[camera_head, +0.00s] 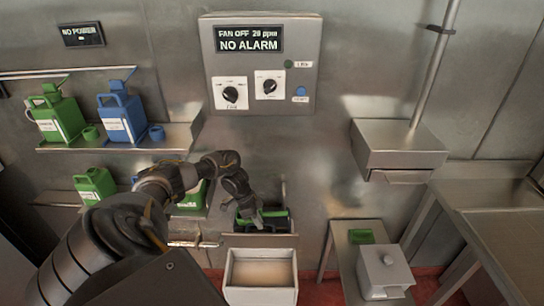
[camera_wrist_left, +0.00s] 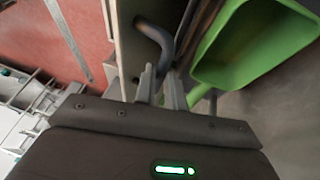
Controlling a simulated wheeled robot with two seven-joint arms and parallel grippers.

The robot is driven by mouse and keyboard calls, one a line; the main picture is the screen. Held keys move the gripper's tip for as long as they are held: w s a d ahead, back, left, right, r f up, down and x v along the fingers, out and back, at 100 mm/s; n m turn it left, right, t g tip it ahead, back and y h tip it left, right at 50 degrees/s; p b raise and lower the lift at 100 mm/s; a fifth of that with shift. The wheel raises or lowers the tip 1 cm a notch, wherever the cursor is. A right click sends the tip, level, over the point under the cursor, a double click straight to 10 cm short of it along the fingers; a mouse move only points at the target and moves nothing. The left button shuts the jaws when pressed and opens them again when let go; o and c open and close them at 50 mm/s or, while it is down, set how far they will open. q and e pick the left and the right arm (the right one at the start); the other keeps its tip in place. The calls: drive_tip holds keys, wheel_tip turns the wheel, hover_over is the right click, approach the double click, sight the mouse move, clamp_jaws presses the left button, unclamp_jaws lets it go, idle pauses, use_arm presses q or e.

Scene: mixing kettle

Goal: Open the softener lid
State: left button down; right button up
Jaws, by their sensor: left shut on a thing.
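My left gripper (camera_head: 254,217) is low at the wall, above the pale open bin. In the left wrist view its fingers (camera_wrist_left: 160,88) are shut on a dark curved handle (camera_wrist_left: 160,42) beside a grey plate edge. A green hollow piece (camera_wrist_left: 252,42) is just right of the fingers. In the head view green parts (camera_head: 276,214) show around the gripper, partly hidden by it. No readable label marks the softener lid, so I cannot tell which part it is. My right gripper is not in view.
Green bottles (camera_head: 55,117) and a blue bottle (camera_head: 122,115) stand on the left shelves. The pale bin (camera_head: 262,252) is below the gripper. A grey box with a knob (camera_head: 384,270) stands at right. A control panel (camera_head: 259,62) hangs above.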

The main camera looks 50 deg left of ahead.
use_arm(q)
drive_tip(key=shift+s+a+f, duration=0.15)
drive_tip(key=shift+a+f, duration=0.05)
drive_tip(key=shift+f, duration=0.15)
drive_tip(key=shift+g, duration=0.3)
drive_tip(key=c, duration=1.7)
unclamp_jaws()
drive_tip(key=shift+a, duration=0.1)
drive_tip(key=shift+c, duration=0.2)
drive_tip(key=shift+o, duration=1.3)
drive_tip(key=shift+w+a+f, duration=0.15)
drive_tip(key=shift+w, duration=0.05)
drive_tip(key=p+v, duration=0.5)
drive_tip(key=v, duration=0.6)
